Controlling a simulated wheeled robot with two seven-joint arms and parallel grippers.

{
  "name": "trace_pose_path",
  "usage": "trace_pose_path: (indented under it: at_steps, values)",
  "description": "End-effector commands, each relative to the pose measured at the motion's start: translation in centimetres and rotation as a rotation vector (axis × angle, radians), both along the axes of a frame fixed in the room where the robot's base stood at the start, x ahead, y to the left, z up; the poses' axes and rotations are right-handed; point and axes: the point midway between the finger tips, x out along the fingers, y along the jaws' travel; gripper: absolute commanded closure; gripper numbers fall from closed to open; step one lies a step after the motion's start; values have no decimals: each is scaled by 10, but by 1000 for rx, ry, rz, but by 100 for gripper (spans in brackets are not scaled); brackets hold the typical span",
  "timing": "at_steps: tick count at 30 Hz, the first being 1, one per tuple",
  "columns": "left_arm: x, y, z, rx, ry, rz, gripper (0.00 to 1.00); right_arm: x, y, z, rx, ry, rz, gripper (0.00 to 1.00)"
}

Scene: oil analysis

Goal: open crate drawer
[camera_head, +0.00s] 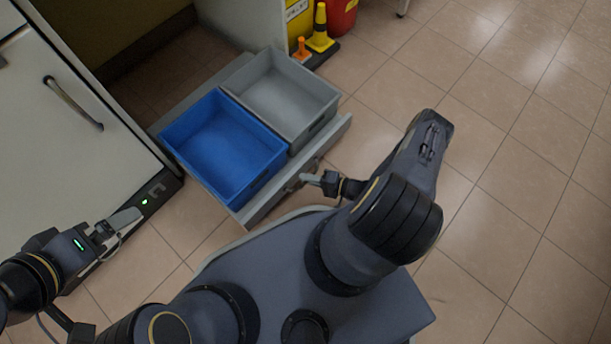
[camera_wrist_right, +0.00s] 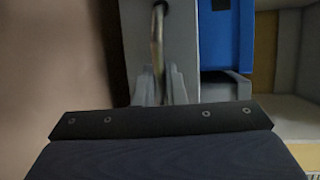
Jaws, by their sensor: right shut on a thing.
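The crate drawer (camera_head: 335,131) is a grey drawer standing out from its cabinet, with its front panel facing me. It holds a blue crate (camera_head: 222,140) and a grey crate (camera_head: 285,90) side by side; both look empty. My right gripper (camera_head: 308,179) is at the drawer front, shut on the drawer handle. In the right wrist view, the metal handle (camera_wrist_right: 158,35) runs between the fingers of my right gripper (camera_wrist_right: 163,85). My left gripper (camera_head: 128,219) is at the lower left, away from the drawer, beside the white cabinet; its finger gap is not clear.
A white cabinet (camera_head: 65,125) with a bar handle stands left of the drawer. A yellow cone (camera_head: 320,35), a small orange cone (camera_head: 301,50) and a red bin (camera_head: 341,14) stand behind it. The tiled floor (camera_head: 530,150) to the right is clear.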

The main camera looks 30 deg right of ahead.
Motion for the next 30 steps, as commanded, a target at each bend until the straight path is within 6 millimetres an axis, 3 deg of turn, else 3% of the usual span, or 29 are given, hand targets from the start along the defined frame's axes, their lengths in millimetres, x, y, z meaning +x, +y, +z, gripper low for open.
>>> trace_pose_path:
  at_steps: [14, 15, 17, 26, 30]
  values:
    - [0, 0, 0, 0, 0, 0, 0, -1, -1, 0, -1, 0, 0, 100]
    - [0, 0, 0, 0, 0, 0, 0, -1, -1, 0, -1, 0, 0, 88]
    - [0, 0, 0, 0, 0, 0, 0, -1, -1, 0, -1, 0, 0, 81]
    - [0, 0, 1, 0, 0, 0, 0, -2, -2, 1, -2, 0, -1, 81]
    - [0, 0, 7, 0, 0, 0, 0, -13, -13, 5, -3, -1, -3, 81]
